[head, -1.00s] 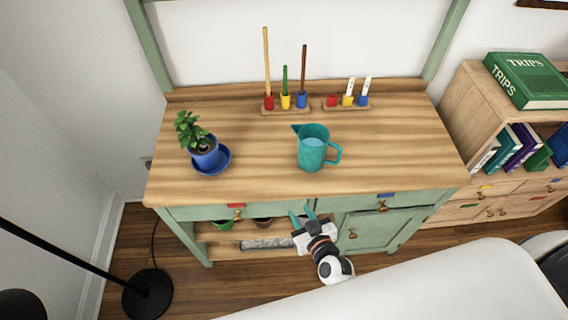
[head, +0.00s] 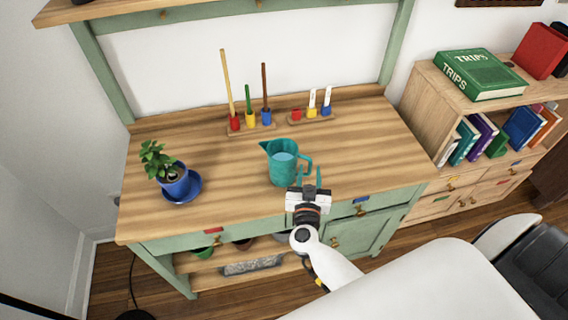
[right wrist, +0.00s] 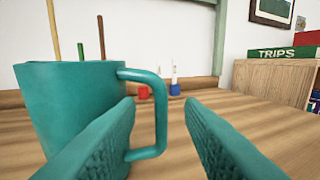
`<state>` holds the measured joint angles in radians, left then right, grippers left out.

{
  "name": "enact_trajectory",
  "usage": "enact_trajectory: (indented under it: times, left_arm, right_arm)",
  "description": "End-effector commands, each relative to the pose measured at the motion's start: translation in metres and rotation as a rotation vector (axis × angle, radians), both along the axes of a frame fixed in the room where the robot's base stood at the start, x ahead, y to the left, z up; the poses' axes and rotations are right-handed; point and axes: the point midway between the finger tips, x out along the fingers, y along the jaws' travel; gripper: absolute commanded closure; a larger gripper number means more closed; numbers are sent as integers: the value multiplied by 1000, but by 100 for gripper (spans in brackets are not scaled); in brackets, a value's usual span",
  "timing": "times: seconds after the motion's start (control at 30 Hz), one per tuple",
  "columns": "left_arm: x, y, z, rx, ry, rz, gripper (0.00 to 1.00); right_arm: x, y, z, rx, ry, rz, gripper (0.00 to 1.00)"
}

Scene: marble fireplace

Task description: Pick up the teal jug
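The teal jug (head: 281,170) stands upright on the wooden tabletop (head: 220,170), its handle toward the right and pale blue showing inside. My right gripper (head: 309,174) is at the table's front edge, just right of the jug by the handle, with its teal fingers apart. In the right wrist view the jug (right wrist: 65,95) fills the left side. Its handle (right wrist: 162,110) shows in the gap between the open fingertips (right wrist: 161,103). The left finger hides part of the jug and handle. I cannot tell whether the fingers touch it. My left gripper is not in view.
A potted plant (head: 172,183) on a blue saucer stands at the left. Two wooden holders with colored cups and sticks, one at the back (head: 252,129) and one beside it (head: 313,118), line the rear. The right part of the tabletop is clear. A bookcase (head: 425,95) stands at the right.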

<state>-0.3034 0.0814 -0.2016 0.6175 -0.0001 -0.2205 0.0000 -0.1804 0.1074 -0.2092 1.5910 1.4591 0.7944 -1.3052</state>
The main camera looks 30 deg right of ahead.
Motion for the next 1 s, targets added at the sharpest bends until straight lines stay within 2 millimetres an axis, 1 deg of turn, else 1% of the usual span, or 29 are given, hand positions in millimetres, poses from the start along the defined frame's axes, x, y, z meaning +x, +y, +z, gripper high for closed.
enact_trajectory:
  times: [0.17, 0.43, 0.57, 0.77, 0.87, 0.9, 1.0]
  left_arm:
    - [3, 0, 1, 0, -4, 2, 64]
    - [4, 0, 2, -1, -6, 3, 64]
    - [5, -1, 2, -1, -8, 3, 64]
    - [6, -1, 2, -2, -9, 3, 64]
    - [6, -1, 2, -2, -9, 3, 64]
    - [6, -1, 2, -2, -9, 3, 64]
    - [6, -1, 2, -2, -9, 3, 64]
  right_arm:
    - [11, -7, 0, -3, -1, 1, 65]
    - [43, -28, -4, -2, -1, 2, 65]
    - [49, -32, -5, 0, 0, 2, 65]
    - [49, -32, -5, 1, 1, 2, 65]
    - [49, -32, -5, 1, 1, 2, 80]
    - [49, -32, -5, 0, 0, 2, 86]
    - [49, -32, -5, 0, 0, 2, 100]
